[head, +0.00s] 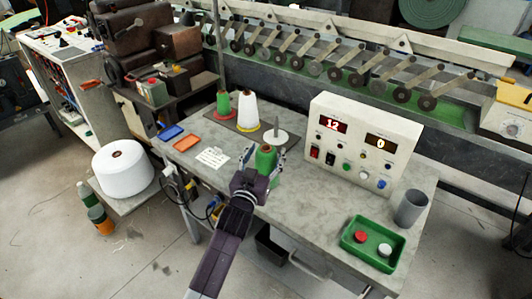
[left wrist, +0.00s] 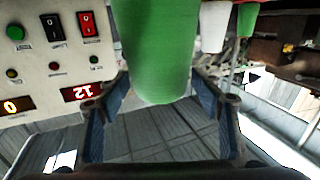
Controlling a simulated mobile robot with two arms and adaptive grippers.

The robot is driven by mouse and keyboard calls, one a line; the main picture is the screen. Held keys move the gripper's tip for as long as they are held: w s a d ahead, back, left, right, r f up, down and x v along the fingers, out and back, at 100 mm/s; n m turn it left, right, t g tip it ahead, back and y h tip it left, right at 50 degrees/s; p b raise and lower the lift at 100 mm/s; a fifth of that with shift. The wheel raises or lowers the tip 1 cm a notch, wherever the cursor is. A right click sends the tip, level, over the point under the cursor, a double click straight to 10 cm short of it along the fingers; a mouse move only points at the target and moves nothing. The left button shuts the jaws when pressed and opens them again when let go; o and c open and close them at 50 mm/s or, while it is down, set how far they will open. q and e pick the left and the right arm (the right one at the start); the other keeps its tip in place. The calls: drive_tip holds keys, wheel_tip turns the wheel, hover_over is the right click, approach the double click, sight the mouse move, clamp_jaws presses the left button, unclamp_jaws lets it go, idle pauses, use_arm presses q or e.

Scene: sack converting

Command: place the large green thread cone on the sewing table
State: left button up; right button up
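The large green thread cone (head: 265,161) is upright between the fingers of my left gripper (head: 263,157), over the grey-topped table (head: 320,205). In the left wrist view, which looks upside down, the cone (left wrist: 160,50) fills the space between the two blue-grey fingers (left wrist: 162,95). Their tips appear to press on both its sides. Its base is hidden by the gripper, so I cannot tell whether it touches the table. A brown machine (head: 140,40) stands on a separate dark table at back left. My right gripper is not in view.
A white disc with a bare spindle (head: 277,136) stands behind the held cone. A smaller green cone (head: 223,104) and a white cone (head: 248,110) stand left of it. The control box (head: 362,140), green tray (head: 372,244) and grey cup (head: 411,208) occupy the right side.

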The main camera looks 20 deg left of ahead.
use_arm(q)
drive_tip(key=shift+r, duration=0.1)
drive_tip(key=s+b, duration=0.1)
drive_tip(key=s, duration=1.1)
